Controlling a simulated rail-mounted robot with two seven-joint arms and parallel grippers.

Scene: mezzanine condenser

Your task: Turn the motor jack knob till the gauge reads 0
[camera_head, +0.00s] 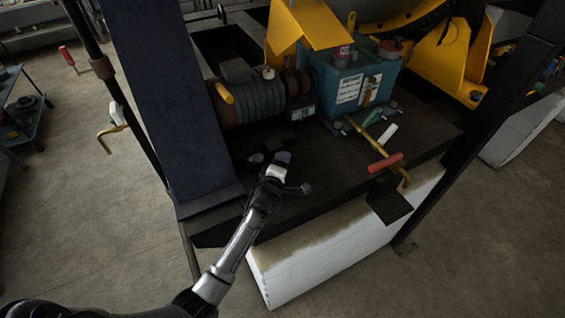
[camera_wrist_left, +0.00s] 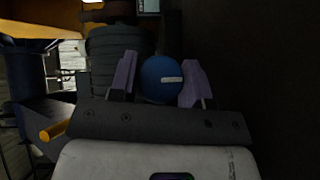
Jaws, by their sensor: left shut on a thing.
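The round blue motor jack knob (camera_wrist_left: 161,80) has a short white mark on its face and sits between my left gripper's purple fingers in the left wrist view. My left gripper (camera_wrist_left: 158,72) is shut on it. In the head view the left gripper (camera_head: 280,162) reaches the dark base plate just in front of the ribbed grey motor (camera_head: 252,100); the knob is hidden there behind the gripper. My right gripper is not in view.
A teal gearbox (camera_head: 350,80) stands right of the motor. A red-handled yellow crank (camera_head: 376,145) sticks out at the plate's front right. A dark slanted panel (camera_head: 170,100) rises left of my gripper. A white block (camera_head: 330,255) is below the plate.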

